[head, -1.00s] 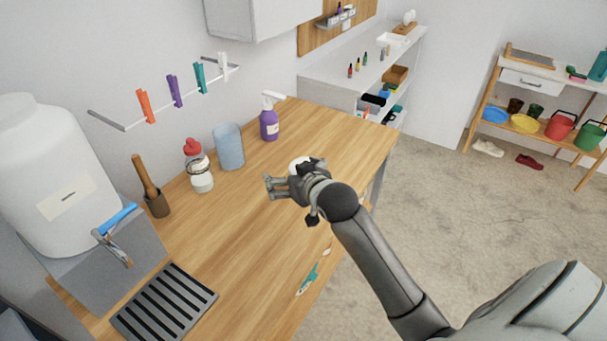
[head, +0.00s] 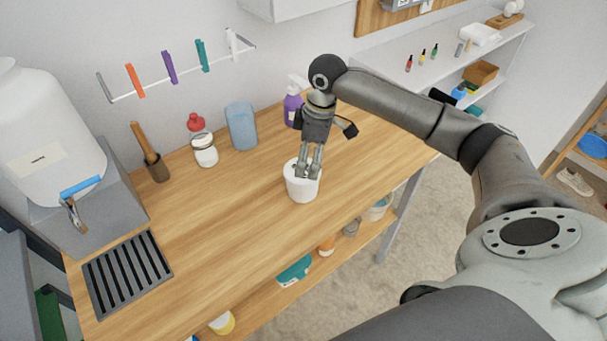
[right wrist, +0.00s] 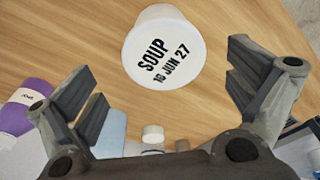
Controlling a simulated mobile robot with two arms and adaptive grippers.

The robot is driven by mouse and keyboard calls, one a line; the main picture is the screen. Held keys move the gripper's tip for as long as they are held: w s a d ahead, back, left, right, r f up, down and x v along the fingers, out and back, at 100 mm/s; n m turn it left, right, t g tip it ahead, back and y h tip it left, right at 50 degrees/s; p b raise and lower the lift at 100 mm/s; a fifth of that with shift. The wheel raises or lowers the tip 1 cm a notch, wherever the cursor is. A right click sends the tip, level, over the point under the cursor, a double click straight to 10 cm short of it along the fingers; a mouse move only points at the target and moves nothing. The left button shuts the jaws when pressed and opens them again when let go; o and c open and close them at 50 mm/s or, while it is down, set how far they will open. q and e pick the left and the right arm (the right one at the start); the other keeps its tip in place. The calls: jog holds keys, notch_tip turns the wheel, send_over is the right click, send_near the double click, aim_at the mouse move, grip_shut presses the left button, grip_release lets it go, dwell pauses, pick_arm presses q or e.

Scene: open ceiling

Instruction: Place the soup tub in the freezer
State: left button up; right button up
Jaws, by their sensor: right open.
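The soup tub (head: 302,187) is a white round tub standing upright on the wooden counter (head: 225,235). My right gripper (head: 309,174) points down right over the tub in the head view. In the right wrist view the right gripper (right wrist: 160,90) is open, its fingers apart to either side and the tub beyond them, not clasped. My left gripper is not in view. No freezer can be made out.
A black drain grate (head: 127,272) lies at left. A lower shelf (head: 262,305) holds several items. The counter's middle is clear.

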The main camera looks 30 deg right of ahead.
aim_at(301, 183)
jog(key=f, duration=0.1)
jog(key=a+f, duration=0.1)
jog(key=f, duration=0.2)
jog(key=shift+w+a, duration=0.15)
jog(key=shift+w, duration=0.15)
jog(key=shift+f+p, duration=0.25)
jog(key=shift+p, duration=0.05)
jog(key=shift+f, duration=0.25)
jog(key=f, duration=0.1)
jog(key=f+p, duration=0.1)
jog(key=f, duration=0.2)
jog(key=shift+w+a+f+p, duration=0.15)
jog(key=shift+w+a+p, duration=0.1)
jog(key=shift+a+p, duration=0.1)
jog(key=shift+d+f, duration=0.1)
jog(key=shift+f, duration=0.1)
jog(key=shift+c, duration=0.9)
jog(key=shift+s, duration=0.1)
jog(key=c, duration=1.1)
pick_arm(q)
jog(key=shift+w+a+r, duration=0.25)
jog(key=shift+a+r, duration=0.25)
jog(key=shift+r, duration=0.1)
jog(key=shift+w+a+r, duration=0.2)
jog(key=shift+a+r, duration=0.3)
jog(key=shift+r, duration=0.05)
pick_arm(e)
jog(key=shift+s, duration=0.1)
jog(key=shift+c, duration=0.3)
